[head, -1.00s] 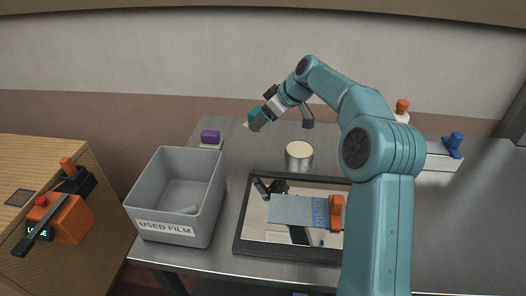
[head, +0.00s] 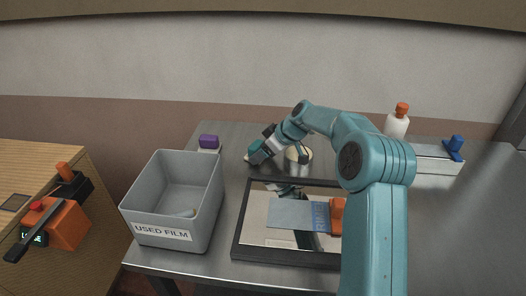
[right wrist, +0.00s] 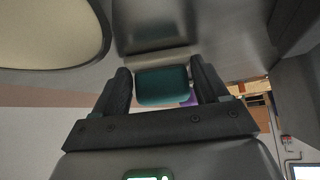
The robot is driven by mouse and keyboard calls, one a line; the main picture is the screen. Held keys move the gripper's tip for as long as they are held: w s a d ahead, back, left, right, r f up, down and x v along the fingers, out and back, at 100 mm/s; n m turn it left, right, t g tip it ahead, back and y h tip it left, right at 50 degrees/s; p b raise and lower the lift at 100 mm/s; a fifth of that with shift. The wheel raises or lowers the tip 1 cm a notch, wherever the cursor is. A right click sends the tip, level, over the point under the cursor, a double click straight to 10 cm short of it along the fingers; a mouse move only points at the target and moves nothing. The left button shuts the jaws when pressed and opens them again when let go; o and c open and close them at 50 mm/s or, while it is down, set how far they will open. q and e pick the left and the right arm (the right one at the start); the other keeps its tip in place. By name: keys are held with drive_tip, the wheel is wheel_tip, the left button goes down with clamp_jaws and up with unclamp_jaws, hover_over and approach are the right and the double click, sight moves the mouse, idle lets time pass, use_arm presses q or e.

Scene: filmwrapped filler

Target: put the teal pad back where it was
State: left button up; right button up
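The teal pad (head: 255,152) is between the fingers of my right gripper (head: 259,154), low over the steel table, left of a round cream-topped tin. In the right wrist view the teal pad (right wrist: 162,86) fills the space between the two dark fingers of my right gripper (right wrist: 162,88), which look closed on its sides. A pale edge shows at the pad's lower left in the head view. I cannot tell whether the pad touches the table. My left gripper is not in view.
The tin (head: 298,158) stands close right of the gripper. A purple pad (head: 209,141) lies to the left. The grey USED FILM bin (head: 170,232) and a black-framed panel (head: 240,225) are in front. A white bottle (head: 396,126) stands at the back right.

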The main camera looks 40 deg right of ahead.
drive_tip(key=o, duration=0.4)
drive_tip(key=shift+r, duration=0.2)
drive_tip(key=v, duration=1.1)
drive_tip(key=shift+s+r+p, duration=0.2)
drive_tip(key=shift+s+p, duration=0.1)
drive_tip(key=shift+p, duration=0.05)
